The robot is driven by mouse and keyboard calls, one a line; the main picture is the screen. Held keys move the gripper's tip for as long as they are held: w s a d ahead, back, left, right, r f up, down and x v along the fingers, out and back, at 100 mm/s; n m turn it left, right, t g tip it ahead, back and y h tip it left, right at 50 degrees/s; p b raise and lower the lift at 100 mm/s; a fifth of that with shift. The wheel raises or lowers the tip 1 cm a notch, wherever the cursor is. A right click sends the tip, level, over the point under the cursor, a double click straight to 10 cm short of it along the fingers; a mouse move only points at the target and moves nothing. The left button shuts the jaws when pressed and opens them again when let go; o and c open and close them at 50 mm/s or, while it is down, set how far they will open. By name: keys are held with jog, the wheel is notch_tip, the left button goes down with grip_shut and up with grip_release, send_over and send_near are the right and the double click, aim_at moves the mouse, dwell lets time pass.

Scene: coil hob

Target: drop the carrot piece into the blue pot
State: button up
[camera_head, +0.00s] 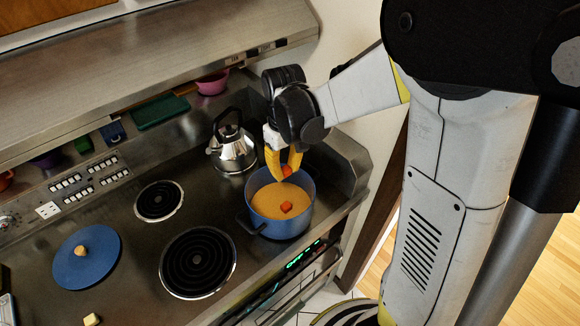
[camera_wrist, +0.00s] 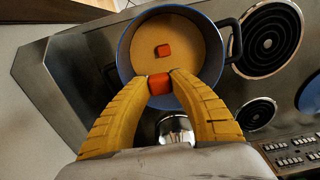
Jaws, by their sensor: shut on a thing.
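The blue pot (camera_head: 283,224) stands on the right part of the hob, filled with an orange-yellow soup. One orange-red piece (camera_head: 286,207) lies in the soup; it also shows in the wrist view (camera_wrist: 163,50). My gripper (camera_head: 284,167) is over the pot's opening with its yellow fingers pointing down. The fingers are shut on an orange-red carrot piece (camera_wrist: 159,84), which also shows between the fingertips in the head view (camera_head: 287,171). In the wrist view the held piece appears in front of the pot's near rim area. Its exact height above the soup is hard to tell.
A steel kettle (camera_head: 233,151) stands close behind the pot. Bare coil burners (camera_head: 198,263) lie to the left, with a blue lid (camera_head: 87,256) beyond them. A range hood (camera_head: 160,65) hangs above the back. A pale yellow piece (camera_head: 92,320) lies at the front left.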

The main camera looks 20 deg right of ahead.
aim_at(285, 169)
notch_tip(285, 169, down, 5)
jog(key=b, duration=0.3)
jog(key=shift+a+f+b, duration=0.1)
jog(key=shift+f+b, duration=0.1)
jog(key=shift+b, duration=0.1)
jog(key=o, duration=0.9)
jog(key=shift+c, duration=0.2)
jog(key=shift+r, duration=0.15)
notch_tip(285, 169, up, 12)
jog(key=shift+f, duration=0.1)
jog(key=shift+s, duration=0.1)
jog(key=s+f+m+t+b, duration=0.3)
jog(key=s+f+t+b, duration=0.4)
jog(key=s, duration=0.5)
jog(key=shift+s+f+b, duration=0.25)
jog(key=shift+f+b, duration=0.05)
jog(key=shift+b, duration=0.95)
